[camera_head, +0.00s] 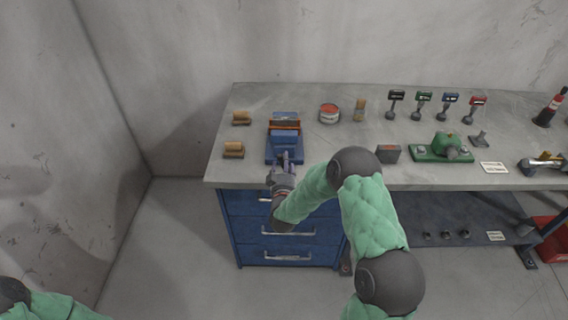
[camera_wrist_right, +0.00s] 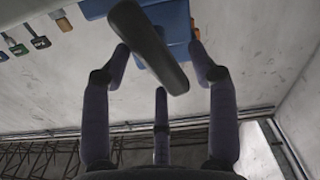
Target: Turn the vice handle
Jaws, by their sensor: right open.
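The blue vice (camera_head: 284,139) with an orange-brown part across it stands on the left part of the workbench. It also shows as a blue body (camera_wrist_right: 178,18) at the top of the right wrist view. The dark bar-shaped vice handle (camera_wrist_right: 150,46) lies tilted across the space between my right gripper's fingers. My right gripper (camera_head: 286,160) is at the front of the vice, over the bench's front edge, and hides the handle in the head view. In the wrist view the right gripper (camera_wrist_right: 160,58) is open, with fingers on both sides of the handle. My left gripper is out of view.
The grey workbench (camera_head: 330,170) carries two wooden-handled items left of the vice, a red-white tin (camera_head: 329,113) and a brush (camera_head: 360,109) to its right. Several stamp-like tools and a green device (camera_head: 444,148) stand farther right. Blue drawers (camera_head: 290,240) are below.

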